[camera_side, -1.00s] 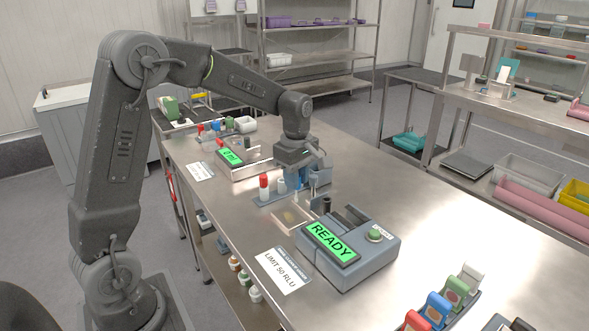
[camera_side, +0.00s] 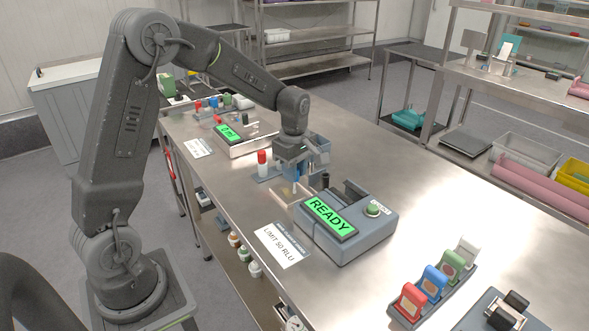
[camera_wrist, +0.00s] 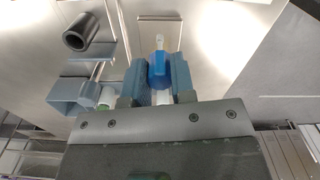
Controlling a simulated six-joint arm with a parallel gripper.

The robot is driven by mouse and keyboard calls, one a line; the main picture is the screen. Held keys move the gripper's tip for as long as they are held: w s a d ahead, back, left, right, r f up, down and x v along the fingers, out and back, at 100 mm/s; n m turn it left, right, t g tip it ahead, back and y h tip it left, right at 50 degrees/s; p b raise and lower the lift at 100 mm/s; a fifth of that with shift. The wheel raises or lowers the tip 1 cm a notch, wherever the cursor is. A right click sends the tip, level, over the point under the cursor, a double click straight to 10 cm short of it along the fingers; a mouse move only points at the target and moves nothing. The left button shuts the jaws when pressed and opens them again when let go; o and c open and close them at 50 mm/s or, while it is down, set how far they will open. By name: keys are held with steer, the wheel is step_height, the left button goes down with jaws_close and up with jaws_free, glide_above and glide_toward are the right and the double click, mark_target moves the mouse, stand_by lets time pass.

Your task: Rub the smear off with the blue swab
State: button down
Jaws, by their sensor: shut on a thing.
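My gripper (camera_side: 295,177) is shut on the blue swab (camera_wrist: 159,70), held between its two blue-grey fingers. The swab's white tip (camera_wrist: 159,42) points out ahead of the fingers in the wrist view. In the side view the swab (camera_side: 296,189) hangs down over a pale, shallow framed plate (camera_side: 281,196) beside the READY meter. The plate (camera_wrist: 148,18) also shows at the top of the wrist view, under and beyond the tip. I cannot make out the smear or tell whether the tip touches the plate.
The grey READY meter (camera_side: 368,231) stands close to the right of the plate. A red-capped bottle (camera_side: 262,163) and a blue-grey bin (camera_side: 318,150) stand behind. A LIMIT 50 RLU card (camera_side: 281,246) lies in front.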

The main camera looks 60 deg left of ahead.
steer(key=shift+f, duration=1)
stand_by(0.3)
steer(key=shift+a+r, duration=0.1)
steer(key=shift+a, duration=3.3)
steer(key=shift+d, duration=3.45)
steer(key=shift+r, duration=2.95)
